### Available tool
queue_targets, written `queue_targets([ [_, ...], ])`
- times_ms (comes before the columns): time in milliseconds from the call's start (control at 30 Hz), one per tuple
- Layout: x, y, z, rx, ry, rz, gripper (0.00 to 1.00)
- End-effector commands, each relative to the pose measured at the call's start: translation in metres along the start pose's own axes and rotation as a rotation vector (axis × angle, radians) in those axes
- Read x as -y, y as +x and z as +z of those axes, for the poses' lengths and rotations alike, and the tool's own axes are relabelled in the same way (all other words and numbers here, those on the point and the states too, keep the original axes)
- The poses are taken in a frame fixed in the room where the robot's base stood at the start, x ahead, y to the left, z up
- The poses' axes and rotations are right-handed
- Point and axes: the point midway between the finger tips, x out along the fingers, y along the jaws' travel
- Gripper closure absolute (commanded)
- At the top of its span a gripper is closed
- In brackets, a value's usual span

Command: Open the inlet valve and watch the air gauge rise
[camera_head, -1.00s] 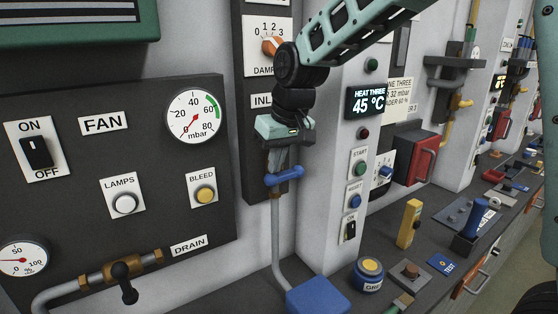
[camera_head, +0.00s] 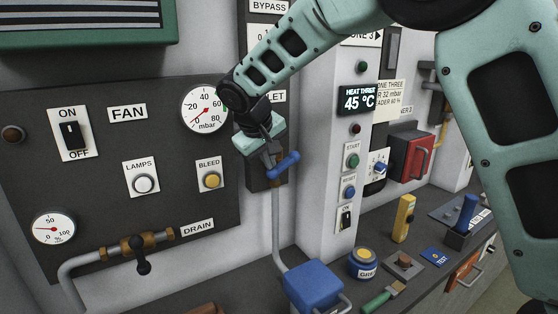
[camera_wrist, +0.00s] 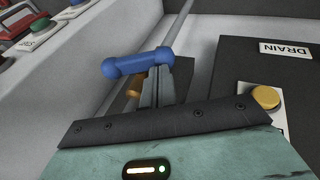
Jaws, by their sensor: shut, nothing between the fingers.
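The inlet valve's blue lever (camera_head: 284,165) sits on a grey pipe below a label partly hidden by my arm, with "LET" showing. The lever slants up to the right. My gripper (camera_head: 270,158) is shut and empty, its fingertips at the lever's left part. In the wrist view the closed fingertips (camera_wrist: 160,72) are right beside the blue lever (camera_wrist: 138,63); whether they touch it I cannot tell.
The dark FAN panel (camera_head: 100,200) carries a switch, buttons and a drain valve (camera_head: 140,252). A blue box (camera_head: 313,285) stands on the bench below the pipe. A yellow block (camera_head: 403,218) and a red box (camera_head: 412,155) are to the right.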

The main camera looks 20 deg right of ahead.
Motion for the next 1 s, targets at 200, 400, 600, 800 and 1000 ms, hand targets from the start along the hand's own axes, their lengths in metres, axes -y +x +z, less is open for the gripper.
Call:
queue_targets([
  [200,0.014,0.014,0.003,0.007,-0.063,0.2,1.0],
  [400,0.02,0.022,0.005,0.015,-0.118,0.382,1.0],
  [600,0.024,0.03,0.008,0.024,-0.173,0.564,1.0],
  [800,0.026,0.037,0.01,0.032,-0.222,0.731,1.0],
  [1000,0.025,0.042,0.012,0.037,-0.261,0.863,1.0],
])
